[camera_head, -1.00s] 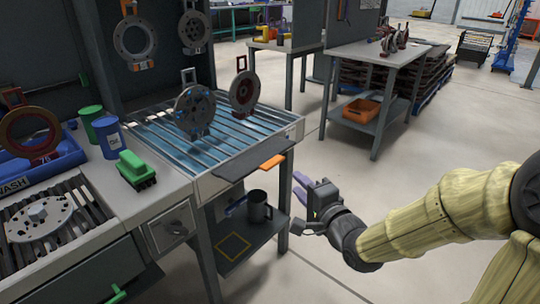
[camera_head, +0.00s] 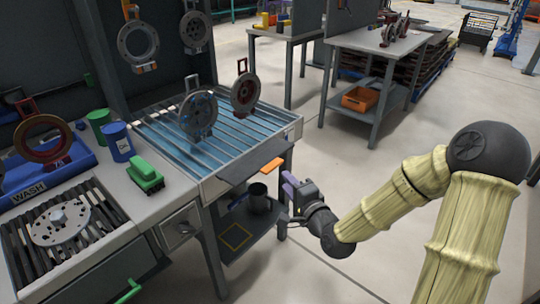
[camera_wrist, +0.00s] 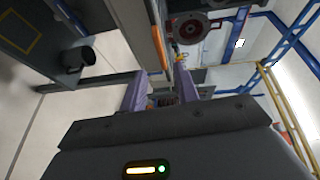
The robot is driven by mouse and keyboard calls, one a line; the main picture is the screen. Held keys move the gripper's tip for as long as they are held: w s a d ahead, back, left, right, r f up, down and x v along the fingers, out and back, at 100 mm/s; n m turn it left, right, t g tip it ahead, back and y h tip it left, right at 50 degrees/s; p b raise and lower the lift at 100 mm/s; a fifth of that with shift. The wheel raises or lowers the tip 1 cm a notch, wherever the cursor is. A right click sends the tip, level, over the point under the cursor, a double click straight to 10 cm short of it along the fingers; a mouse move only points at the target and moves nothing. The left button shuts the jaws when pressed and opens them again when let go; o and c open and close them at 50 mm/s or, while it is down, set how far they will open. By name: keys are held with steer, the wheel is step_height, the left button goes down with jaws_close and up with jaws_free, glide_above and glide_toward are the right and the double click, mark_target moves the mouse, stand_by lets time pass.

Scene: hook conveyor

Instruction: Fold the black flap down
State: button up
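The black flap (camera_head: 240,172) sticks out roughly level from the front edge of the slatted conveyor table (camera_head: 205,145). It carries an orange tab (camera_head: 271,164) at its right end. My gripper (camera_head: 290,186), with purple fingers, is just right of the tab and slightly lower. In the wrist view the fingers of my gripper (camera_wrist: 160,84) stand apart with nothing held between them. The orange tab (camera_wrist: 159,46) shows edge-on ahead, above the gap between the fingertips. I cannot tell whether a finger touches it.
Under the flap a shelf holds a dark mug (camera_head: 259,198). A green brush (camera_head: 145,174) and cups sit left. A side table (camera_head: 376,55) stands behind; floor to the right is clear.

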mark_target(270, 163)
steer(key=b+x, duration=0.2)
steer(key=x, duration=0.9)
steer(key=shift+w+a, duration=0.15)
steer(key=shift+w, duration=0.15)
jaws_close()
